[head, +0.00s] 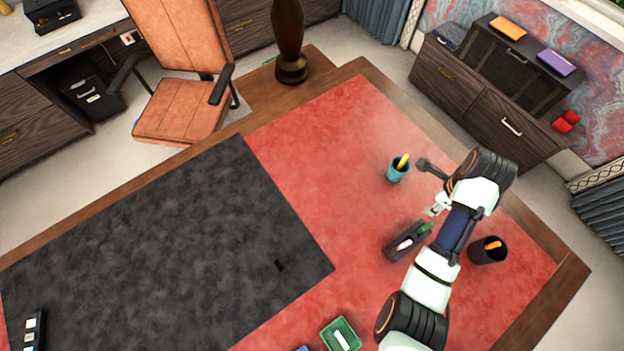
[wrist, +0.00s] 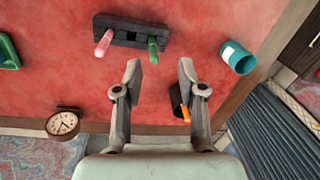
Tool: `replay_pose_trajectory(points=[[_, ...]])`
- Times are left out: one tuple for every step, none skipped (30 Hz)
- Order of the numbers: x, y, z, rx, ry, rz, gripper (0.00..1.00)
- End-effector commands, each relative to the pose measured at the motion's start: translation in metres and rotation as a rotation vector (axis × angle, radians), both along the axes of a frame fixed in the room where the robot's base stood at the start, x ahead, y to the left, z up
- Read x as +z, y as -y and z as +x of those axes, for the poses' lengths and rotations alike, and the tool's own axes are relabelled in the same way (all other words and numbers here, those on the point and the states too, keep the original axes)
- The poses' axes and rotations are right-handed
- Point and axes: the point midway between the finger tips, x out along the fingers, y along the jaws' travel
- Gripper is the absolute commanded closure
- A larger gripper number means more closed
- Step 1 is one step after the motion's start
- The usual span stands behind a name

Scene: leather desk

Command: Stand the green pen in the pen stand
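The green pen (head: 425,228) is at one end of a dark block (head: 389,253), with a pink pen (head: 404,244) at its other end. In the wrist view the green pen (wrist: 152,46) lies above and between my fingertips, apart from them. My gripper (wrist: 159,72) is open and empty over the red desk top. A teal cup (head: 397,175) with a yellow pen stands behind the block; the wrist view shows it right of my fingers. A dark cup (head: 488,254) with an orange pen stands to the right. I cannot tell which of these is the pen stand.
A green tray (head: 328,337) holding a white piece is at the front edge of the head view. A round clock (wrist: 63,123) stands near the desk edge. The dark mat (head: 180,220) to the left is mostly clear. My arm covers part of the right side.

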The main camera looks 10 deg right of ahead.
Motion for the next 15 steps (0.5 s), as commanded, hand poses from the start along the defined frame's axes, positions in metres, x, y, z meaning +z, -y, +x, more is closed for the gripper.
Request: replay_pose_trajectory(points=[[0.005,-0.031,0.026,0.198,0.046,-0.064,0.6],[0.011,-0.052,0.042,0.351,0.082,-0.121,0.6],[0.022,-0.086,0.063,0.577,0.129,-0.211,0.6],[0.032,-0.114,0.075,0.754,0.164,-0.288,0.6],[0.044,-0.144,0.086,0.93,0.196,-0.372,0.6],[0.062,-0.183,0.095,1.156,0.234,-0.494,0.6],[0.076,-0.212,0.098,1.314,0.26,-0.59,0.6],[0.091,-0.24,0.098,1.46,0.282,-0.689,0.6],[0.11,-0.274,0.095,1.632,0.304,-0.82,0.6],[0.124,-0.296,0.09,1.742,0.317,-0.918,0.6],[0.137,-0.316,0.084,1.837,0.325,-1.008,0.6],[0.152,-0.338,0.076,1.938,0.332,-1.118,0.6],[0.162,-0.351,0.07,1.997,0.335,-1.191,0.6],[0.17,-0.361,0.064,2.043,0.335,-1.251,0.6],[0.179,-0.37,0.058,2.086,0.334,-1.316,0.6]])
